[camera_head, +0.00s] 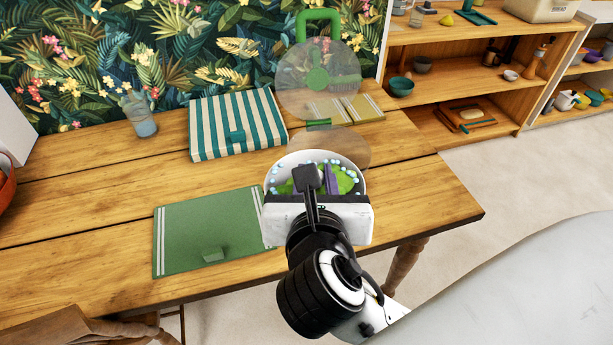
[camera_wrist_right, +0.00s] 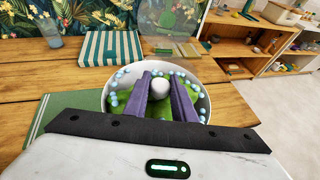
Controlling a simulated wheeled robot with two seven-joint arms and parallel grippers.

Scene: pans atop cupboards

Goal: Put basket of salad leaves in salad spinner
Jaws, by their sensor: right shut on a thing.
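The basket (camera_head: 281,163) is a round white bowl holding green leaves and pale blue drops. It also shows in the right wrist view (camera_wrist_right: 205,104). My right gripper (camera_head: 315,180) is over the basket, with its purple fingers inside it. The fingers are shut around a white rounded knob (camera_wrist_right: 159,88) at the basket's middle. The salad spinner has a clear round lid (camera_head: 295,88) with a green handle (camera_head: 318,17), and a see-through part (camera_head: 352,150) below, partly hidden behind the basket. I cannot tell whether the basket touches the spinner. My left gripper is not in view.
A green placemat (camera_head: 185,235) with a small green block lies left of the basket. A striped teal and white cloth (camera_head: 240,110), folded yellow-green cloths (camera_head: 360,108) and a blue glass (camera_head: 143,120) stand farther back. Shelves (camera_head: 470,75) are at the right. The table's right edge is near.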

